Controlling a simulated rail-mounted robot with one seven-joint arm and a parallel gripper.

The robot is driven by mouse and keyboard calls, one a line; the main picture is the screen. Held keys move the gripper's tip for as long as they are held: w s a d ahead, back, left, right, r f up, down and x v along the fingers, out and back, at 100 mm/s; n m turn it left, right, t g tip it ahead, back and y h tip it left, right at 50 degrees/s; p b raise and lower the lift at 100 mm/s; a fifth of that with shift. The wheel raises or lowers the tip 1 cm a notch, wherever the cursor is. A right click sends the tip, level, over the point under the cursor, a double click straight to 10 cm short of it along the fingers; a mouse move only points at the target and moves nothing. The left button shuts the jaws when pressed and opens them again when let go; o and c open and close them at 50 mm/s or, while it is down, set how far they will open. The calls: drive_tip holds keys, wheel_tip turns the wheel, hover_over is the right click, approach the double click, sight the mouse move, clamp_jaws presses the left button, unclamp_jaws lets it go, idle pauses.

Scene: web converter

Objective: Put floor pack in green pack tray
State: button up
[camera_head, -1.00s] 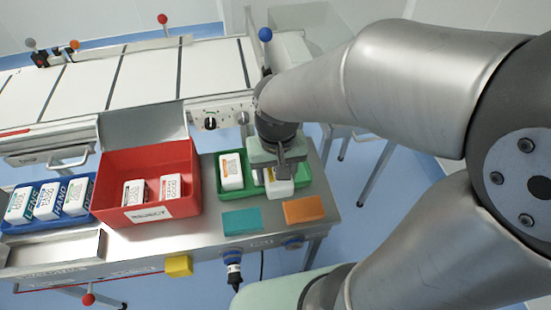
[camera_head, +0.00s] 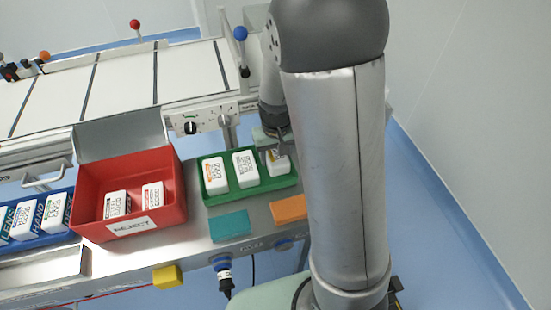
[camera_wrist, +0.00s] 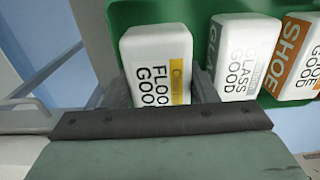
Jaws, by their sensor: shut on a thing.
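The floor pack (camera_wrist: 158,62) is a white pack with a yellow label and the words FLOO and GOOD showing. In the wrist view my gripper (camera_wrist: 160,92) is shut on it, one finger on each side. The floor pack also shows in the head view (camera_head: 278,164), upright at the right end of the green pack tray (camera_head: 250,190). It lines up with a glass pack (camera_head: 246,169) and an orange-labelled shoe pack (camera_head: 215,175) in that tray. The floor pack's base is hidden, so I cannot tell whether it rests on the tray bottom. My arm hides some of the gripper.
A red reject bin (camera_head: 90,190) with two packs stands left of the tray. A blue tray (camera_head: 62,236) with several packs is at far left. A teal block (camera_head: 230,225) and an orange block (camera_head: 289,209) lie in front of the green tray.

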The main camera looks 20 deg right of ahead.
sight(276, 153)
drive_tip(key=shift+f, duration=0.95)
drive_tip(key=shift+f, duration=0.1)
drive_tip(key=shift+f, duration=0.15)
drive_tip(key=o, duration=1)
drive_tip(key=shift+o, duration=0.2)
wheel_tip(276, 153, up, 12)
drive_tip(key=shift+s+r+p, duration=0.1)
drive_tip(key=shift+r+p, duration=0.1)
drive_tip(key=shift+p, duration=0.5)
drive_tip(key=s+r, duration=0.2)
drive_tip(key=s, duration=1.6)
drive_tip(key=shift+d, duration=0.2)
